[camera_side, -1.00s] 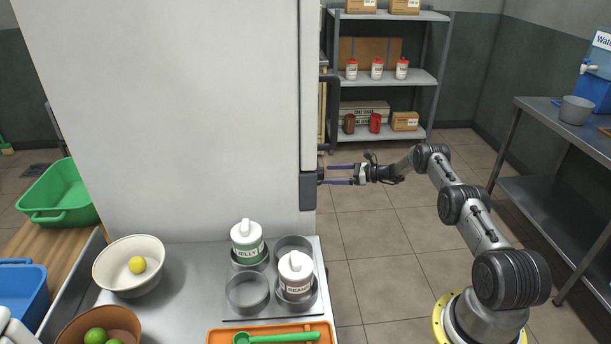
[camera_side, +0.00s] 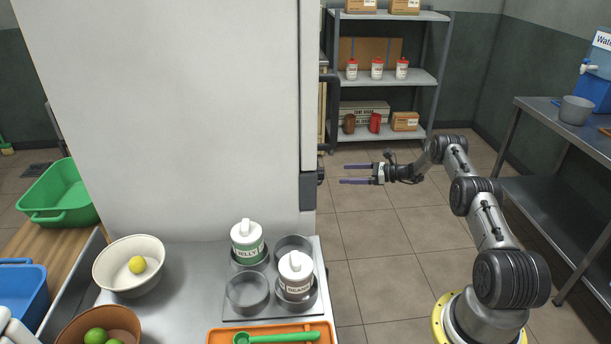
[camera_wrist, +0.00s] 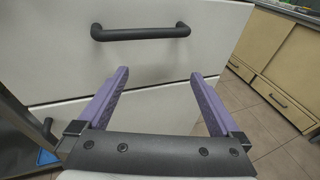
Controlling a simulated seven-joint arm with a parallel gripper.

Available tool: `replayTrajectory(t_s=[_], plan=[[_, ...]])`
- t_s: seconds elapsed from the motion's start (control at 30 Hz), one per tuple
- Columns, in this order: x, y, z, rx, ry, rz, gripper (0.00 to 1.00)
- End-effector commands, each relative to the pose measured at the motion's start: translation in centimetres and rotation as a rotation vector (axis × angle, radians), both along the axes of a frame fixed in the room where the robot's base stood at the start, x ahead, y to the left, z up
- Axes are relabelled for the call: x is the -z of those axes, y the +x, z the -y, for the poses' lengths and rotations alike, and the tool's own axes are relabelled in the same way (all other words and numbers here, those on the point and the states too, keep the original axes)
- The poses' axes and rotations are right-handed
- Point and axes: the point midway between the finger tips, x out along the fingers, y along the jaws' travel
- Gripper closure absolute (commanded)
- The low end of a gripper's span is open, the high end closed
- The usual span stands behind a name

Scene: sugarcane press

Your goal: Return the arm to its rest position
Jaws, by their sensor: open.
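My gripper (camera_side: 357,174) is open and empty. It hangs in free air to the right of the tall white cabinet (camera_side: 190,110), with its fingers pointing left at the cabinet's dark edge and a gap between them. In the wrist view, the two purple fingers (camera_wrist: 160,88) are spread wide with nothing between them. Ahead of them is a pale drawer front (camera_wrist: 150,75) with a dark bar handle (camera_wrist: 140,33), apart from the fingertips. The lower part of that front is hidden behind my gripper.
A steel counter (camera_side: 190,290) holds white canisters (camera_side: 247,240), bowls and an orange tray (camera_side: 222,336). A metal shelf (camera_side: 425,78) stands behind, and a steel table (camera_side: 545,107) stands at the right. The tiled floor (camera_side: 385,240) around my arm is clear.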

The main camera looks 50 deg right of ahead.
Motion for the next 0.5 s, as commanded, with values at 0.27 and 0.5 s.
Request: replayTrajectory(t_s=[0.27,0.5], plan=[[-0.7,-3.0,1.4,0.000,-0.003,-0.001,0.00],[-4.5,-1.9,-1.1,-0.146,-0.192,-0.074,0.00]])
